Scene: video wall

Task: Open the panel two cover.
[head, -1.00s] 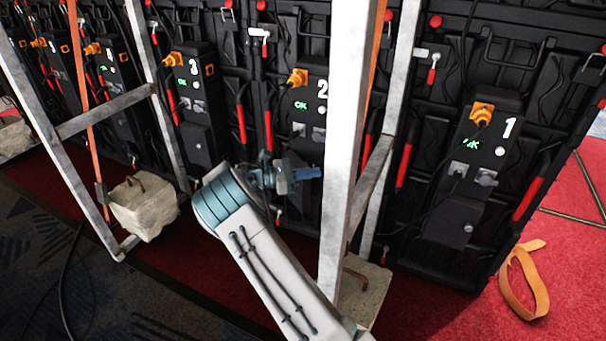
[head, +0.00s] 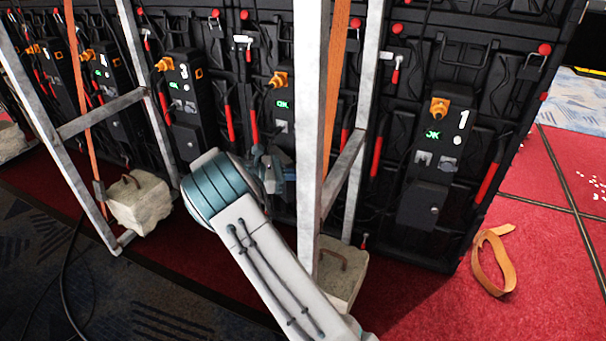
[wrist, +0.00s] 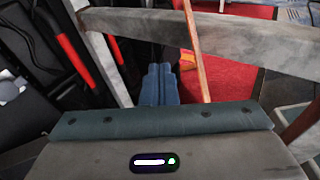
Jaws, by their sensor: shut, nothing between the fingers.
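Panel two (head: 281,108) is a black unit with an orange plug and a green OK light. My gripper (head: 280,180) is in front of that lower part, partly hidden by my wrist. In the wrist view its blue fingers (wrist: 160,82) are together with nothing between them.
Panel three (head: 187,112) is to the left, panel one (head: 430,150) to the right. A slanted metal brace (head: 343,175) stands right of my gripper; a frame bar (wrist: 225,30) crosses the wrist view. Concrete weights (head: 140,203) and an orange strap (head: 492,262) lie on the floor.

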